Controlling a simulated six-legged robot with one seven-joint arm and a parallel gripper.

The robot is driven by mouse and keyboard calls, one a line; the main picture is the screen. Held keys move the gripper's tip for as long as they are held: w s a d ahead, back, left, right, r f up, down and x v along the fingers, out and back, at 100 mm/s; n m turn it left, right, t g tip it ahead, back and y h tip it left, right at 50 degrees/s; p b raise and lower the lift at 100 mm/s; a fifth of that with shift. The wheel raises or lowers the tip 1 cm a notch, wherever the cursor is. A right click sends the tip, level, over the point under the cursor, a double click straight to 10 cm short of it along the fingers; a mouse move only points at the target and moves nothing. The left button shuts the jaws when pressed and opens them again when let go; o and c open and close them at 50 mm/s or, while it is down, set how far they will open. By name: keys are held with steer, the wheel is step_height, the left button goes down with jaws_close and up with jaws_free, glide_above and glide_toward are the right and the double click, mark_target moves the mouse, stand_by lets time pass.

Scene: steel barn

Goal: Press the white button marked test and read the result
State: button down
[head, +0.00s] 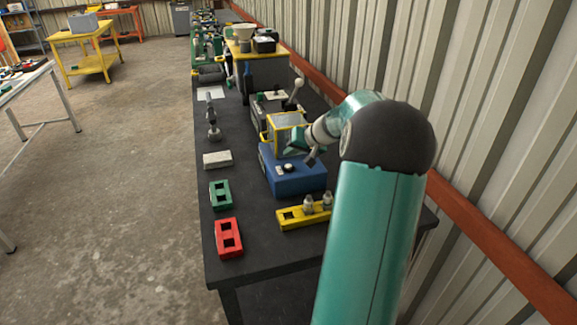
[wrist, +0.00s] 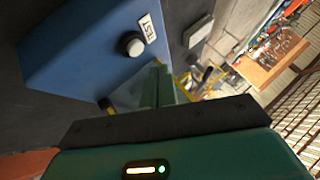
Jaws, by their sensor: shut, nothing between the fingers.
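The blue test machine (head: 292,175) stands on the dark bench, with a yellow-framed guard (head: 287,120) behind its front box. The white button (wrist: 131,44) sits on the blue face beside a white TEST label (wrist: 147,29) in the wrist view. In the head view the button (head: 288,167) shows small on the box. My gripper (head: 310,158) is at the machine's right side, above the box. In the wrist view my gripper (wrist: 158,75) is shut and empty, its fingertips just below the button in the picture and apart from it. No result readout can be made out.
Red (head: 228,238), green (head: 220,194) and yellow (head: 303,214) blocks with holes lie on the bench (head: 262,262). The yellow one holds metal pieces. A grey block (head: 217,159) lies left of the machine. A ribbed wall (head: 480,130) closes the right side.

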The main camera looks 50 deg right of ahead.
mark_target(291, 167)
steer(key=shift+f, duration=0.95)
steer(key=shift+f, duration=0.15)
stand_by(1.2)
steer(key=shift+f, duration=0.25)
steer(key=shift+f, duration=0.4)
stand_by(0.6)
stand_by(0.4)
steer(key=shift+r, duration=0.85)
steer(key=shift+r, duration=2.5)
steer(key=shift+a, duration=0.1)
